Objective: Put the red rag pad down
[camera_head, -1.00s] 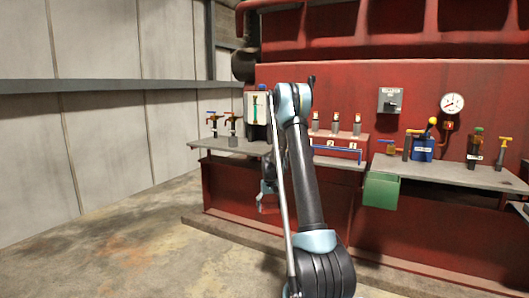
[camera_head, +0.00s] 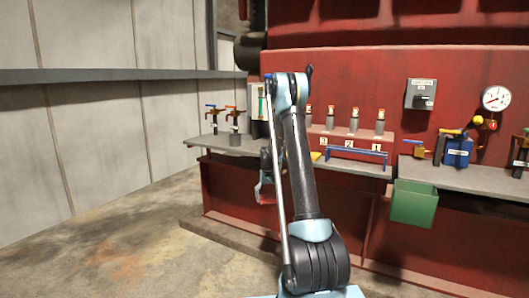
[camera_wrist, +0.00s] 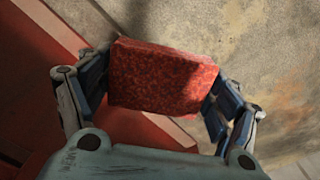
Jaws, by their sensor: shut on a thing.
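The red rag pad (camera_wrist: 160,78) is a speckled red block. In the wrist view it sits between the two fingers of my gripper (camera_wrist: 158,88), which is shut on it. Below the pad, the wrist view shows concrete floor and a red edge, with a clear drop between. In the head view my gripper (camera_head: 266,190) hangs in front of the red engine base, left of my arm and below the shelf. A small part of the pad's red shows there, mostly hidden by the fingers and arm.
A grey shelf (camera_head: 232,146) carries valves at left; numbered fittings (camera_head: 354,122) and a blue bar (camera_head: 357,155) stand right of my arm. A green bin (camera_head: 413,204) hangs under the right shelf, which holds a blue can (camera_head: 457,150). The floor (camera_head: 130,235) at left is clear.

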